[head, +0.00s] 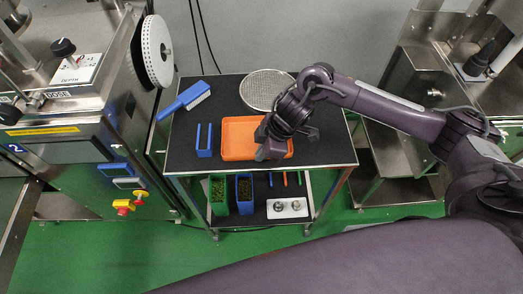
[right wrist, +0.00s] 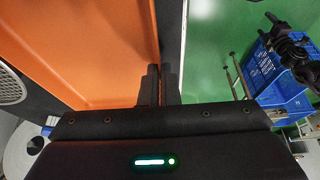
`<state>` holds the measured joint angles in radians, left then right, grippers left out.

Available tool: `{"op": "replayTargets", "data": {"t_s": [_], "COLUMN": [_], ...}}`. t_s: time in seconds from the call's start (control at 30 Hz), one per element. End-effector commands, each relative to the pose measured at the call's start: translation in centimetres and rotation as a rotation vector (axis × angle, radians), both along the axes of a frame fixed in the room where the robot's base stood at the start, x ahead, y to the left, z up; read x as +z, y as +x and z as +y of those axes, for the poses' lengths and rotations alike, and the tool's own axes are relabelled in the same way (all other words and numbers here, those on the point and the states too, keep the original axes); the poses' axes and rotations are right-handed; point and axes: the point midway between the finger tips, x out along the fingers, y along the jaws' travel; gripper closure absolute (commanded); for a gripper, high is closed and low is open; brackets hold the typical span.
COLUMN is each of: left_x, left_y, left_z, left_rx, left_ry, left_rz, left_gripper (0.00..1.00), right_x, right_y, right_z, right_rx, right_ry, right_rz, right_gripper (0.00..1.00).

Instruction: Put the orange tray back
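The orange tray (head: 235,139) lies on the dark top of a small metal table (head: 185,135). My right gripper (head: 268,153) is over the tray's right part, near its front edge, and hides some of it. In the right wrist view the tray (right wrist: 85,50) fills the upper left. There the two fingers of my right gripper (right wrist: 161,86) are close together, one on each side of the tray's rim, and look shut on it. My left gripper is not in view.
A round mesh sieve (head: 266,89), a blue brush (head: 185,100) and a blue U-shaped piece (head: 204,141) are on the tabletop. Green and blue containers (head: 245,193) stand on the lower shelf. Machines flank the table on both sides.

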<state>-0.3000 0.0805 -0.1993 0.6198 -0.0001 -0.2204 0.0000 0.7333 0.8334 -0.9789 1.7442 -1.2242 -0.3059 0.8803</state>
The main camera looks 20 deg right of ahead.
Motion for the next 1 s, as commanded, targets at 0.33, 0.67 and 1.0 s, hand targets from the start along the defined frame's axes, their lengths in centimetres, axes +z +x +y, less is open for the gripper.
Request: {"op": "replayTargets", "data": {"t_s": [0.33, 0.67, 1.0], "left_x": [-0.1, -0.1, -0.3], "left_y": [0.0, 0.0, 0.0], "left_z": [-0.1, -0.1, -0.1], "left_rx": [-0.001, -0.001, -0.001], "left_ry": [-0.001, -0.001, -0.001], "left_rz": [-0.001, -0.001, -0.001], "left_gripper": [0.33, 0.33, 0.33], "right_x": [-0.2, -0.2, 3.7], "right_y": [0.0, 0.0, -0.3], "right_z": [0.0, 0.0, -1.5], "right_rx": [0.000, 0.000, 0.000], "right_ry": [0.000, 0.000, -0.001], "right_rz": [0.000, 0.000, -0.006], "right_gripper": [0.87, 0.76, 0.76]}}
